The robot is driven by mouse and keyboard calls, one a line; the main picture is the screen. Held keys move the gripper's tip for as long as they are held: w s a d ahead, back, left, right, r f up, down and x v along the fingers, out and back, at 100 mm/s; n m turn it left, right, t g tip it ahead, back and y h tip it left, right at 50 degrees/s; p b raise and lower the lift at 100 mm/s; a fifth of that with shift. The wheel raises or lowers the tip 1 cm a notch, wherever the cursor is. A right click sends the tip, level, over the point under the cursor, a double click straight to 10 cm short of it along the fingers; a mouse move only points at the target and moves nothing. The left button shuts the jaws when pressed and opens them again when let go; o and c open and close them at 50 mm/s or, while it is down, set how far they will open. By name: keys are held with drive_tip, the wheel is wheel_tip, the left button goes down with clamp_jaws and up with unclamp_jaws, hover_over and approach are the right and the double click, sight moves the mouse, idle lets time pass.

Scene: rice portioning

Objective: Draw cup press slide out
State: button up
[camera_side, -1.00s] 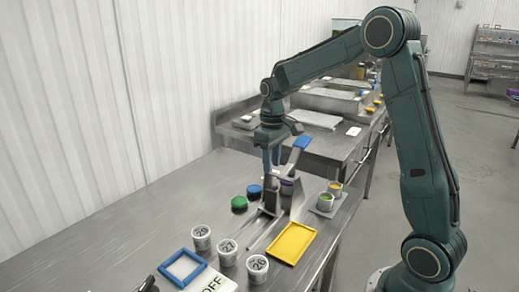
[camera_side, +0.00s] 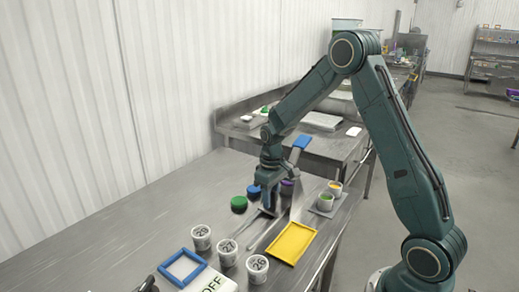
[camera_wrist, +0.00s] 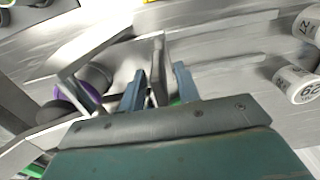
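The cup press stands on the metal table, with a blue-ended lever (camera_side: 301,142) tilted up above it. Its metal frame (camera_wrist: 88,55) is at the left in the wrist view. My gripper (camera_side: 268,204) points down at the front of the press. In the wrist view, an upright metal tab (camera_wrist: 158,60), apparently the slide's handle, stands between the two blue-grey fingers of my gripper (camera_wrist: 160,72). The fingers look apart, with a narrow gap on each side of the tab. My gripper hides part of the press and slide in the side view.
White numbered cups (camera_side: 228,252) stand in front. A blue frame (camera_side: 183,267) lies at the front left.

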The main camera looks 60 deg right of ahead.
drive_tip(key=shift+f, duration=0.1)
drive_tip(key=shift+c, duration=0.4)
clamp_jaws()
drive_tip(key=shift+a, duration=0.1)
drive_tip(key=a, duration=1.4)
drive_tip(key=shift+a, duration=0.2)
drive_tip(key=shift+c, duration=0.4)
unclamp_jaws()
drive_tip(key=shift+a, duration=0.1)
drive_tip(key=shift+o, duration=0.8)
